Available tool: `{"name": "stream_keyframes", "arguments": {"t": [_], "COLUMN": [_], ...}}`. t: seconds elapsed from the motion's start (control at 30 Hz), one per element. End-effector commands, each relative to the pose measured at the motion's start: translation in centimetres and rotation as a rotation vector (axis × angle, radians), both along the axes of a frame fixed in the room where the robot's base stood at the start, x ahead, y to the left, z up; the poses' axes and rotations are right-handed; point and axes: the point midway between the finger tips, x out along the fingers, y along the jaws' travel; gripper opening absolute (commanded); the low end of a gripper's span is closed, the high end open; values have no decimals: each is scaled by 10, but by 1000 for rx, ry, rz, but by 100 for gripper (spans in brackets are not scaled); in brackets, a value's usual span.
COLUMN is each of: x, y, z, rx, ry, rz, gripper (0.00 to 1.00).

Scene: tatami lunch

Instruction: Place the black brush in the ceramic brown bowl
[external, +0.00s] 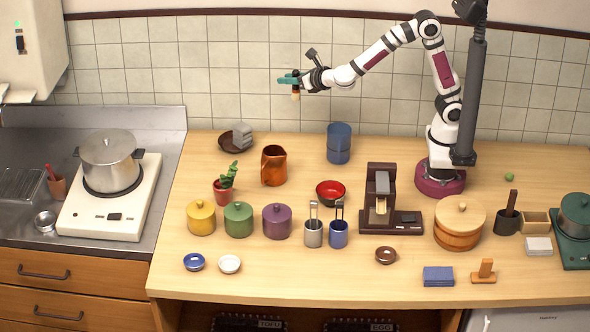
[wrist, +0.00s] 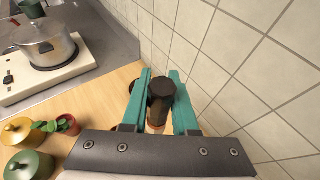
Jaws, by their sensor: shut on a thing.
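My gripper (external: 292,80) is raised in front of the tiled wall, above the back of the counter. In the wrist view its teal fingers (wrist: 162,95) are shut on the black brush (wrist: 166,84), which has a dark faceted end. Its pale tan tip (external: 295,96) points down in the external view. A small brown bowl (external: 386,251) sits near the front of the counter, right of centre, and looks empty. The brush is apart from both.
An orange-brown pitcher (external: 274,166) stands below my gripper in the picture. The front middle strip is clear.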

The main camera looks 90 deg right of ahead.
Motion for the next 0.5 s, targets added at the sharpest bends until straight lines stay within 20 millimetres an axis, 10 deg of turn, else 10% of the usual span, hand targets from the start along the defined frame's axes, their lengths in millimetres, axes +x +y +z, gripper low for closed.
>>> {"name": "stream_keyframes", "arguments": {"t": [0.23,0.5], "x": [-50,-75], "y": [60,167], "z": [63,26], "rx": [2,-5], "ry": [-5,9], "rz": [250,416], "gripper": [0,0]}}
